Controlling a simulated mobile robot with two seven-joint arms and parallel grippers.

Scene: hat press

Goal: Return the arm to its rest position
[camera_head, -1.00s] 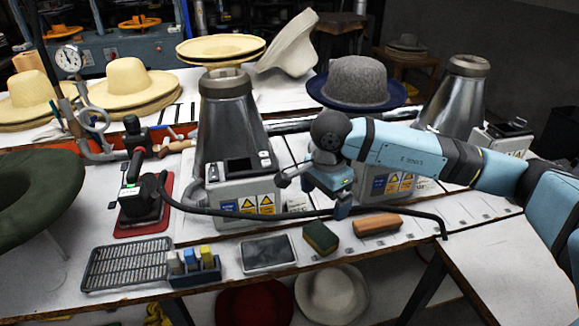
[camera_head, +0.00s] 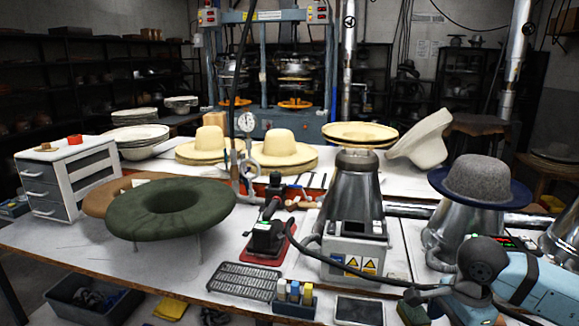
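My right arm comes in at the bottom right corner, its blue link and dark round joint in front of the metal steamers. Its gripper (camera_head: 462,300) is low near the table's front edge, partly cut off and small, so I cannot tell its opening. I see nothing held in it. My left arm and gripper are not in view. A grey felt hat (camera_head: 478,178) with a dark blue brim sits on a metal steamer cone (camera_head: 452,222), above and behind the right arm.
A middle steamer (camera_head: 350,195) carries straw hats (camera_head: 360,132). A black iron (camera_head: 268,232) stands on a red pad. A green felt hat body (camera_head: 170,208) lies left, beside a drawer unit (camera_head: 70,180). A wire rack (camera_head: 243,281), brushes (camera_head: 294,291) and a dark pad (camera_head: 359,311) line the front edge.

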